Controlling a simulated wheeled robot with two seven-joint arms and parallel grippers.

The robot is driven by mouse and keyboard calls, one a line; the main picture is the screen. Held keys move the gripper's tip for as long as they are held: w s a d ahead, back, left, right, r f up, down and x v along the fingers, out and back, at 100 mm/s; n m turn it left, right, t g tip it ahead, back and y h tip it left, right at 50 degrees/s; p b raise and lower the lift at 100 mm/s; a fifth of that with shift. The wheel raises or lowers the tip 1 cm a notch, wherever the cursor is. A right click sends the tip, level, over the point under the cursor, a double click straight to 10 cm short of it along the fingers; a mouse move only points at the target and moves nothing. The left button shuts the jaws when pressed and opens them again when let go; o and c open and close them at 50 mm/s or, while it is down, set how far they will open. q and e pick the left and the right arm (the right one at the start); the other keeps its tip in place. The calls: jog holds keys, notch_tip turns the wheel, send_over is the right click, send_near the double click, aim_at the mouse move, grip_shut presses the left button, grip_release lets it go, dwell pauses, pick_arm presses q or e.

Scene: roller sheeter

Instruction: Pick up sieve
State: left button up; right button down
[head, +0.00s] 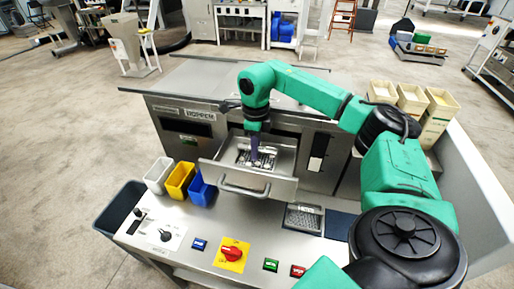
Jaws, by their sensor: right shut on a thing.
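The sieve (270,158) looks like the slotted metal piece inside the open metal drawer (230,177) at the centre of the machine. My right gripper (254,163) reaches down into this drawer from above, pointing straight down. It is shut on the slotted piece, though its fingertips are small and the exact grip is hard to see. The drawer walls hide the sieve's lower part. My left gripper is not in view.
A drawer handle (244,190) faces the front. White, yellow (179,180) and blue bins stand left of the drawer. A metal grid plate (304,219) lies on the console, right of the drawer. A red-yellow switch (232,254) and buttons are in front. Cream bins (412,99) stand right.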

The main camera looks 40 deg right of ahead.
dwell(0.4)
notch_tip(320, 180, up, 8)
jog(key=shift+w+r+b, duration=0.1)
jog(key=shift+r+b, duration=0.1)
jog(key=shift+b, duration=0.55)
notch_tip(320, 180, up, 12)
jog(key=p, duration=0.6)
jog(key=shift+p, duration=0.35)
jog(key=shift+f, duration=0.2)
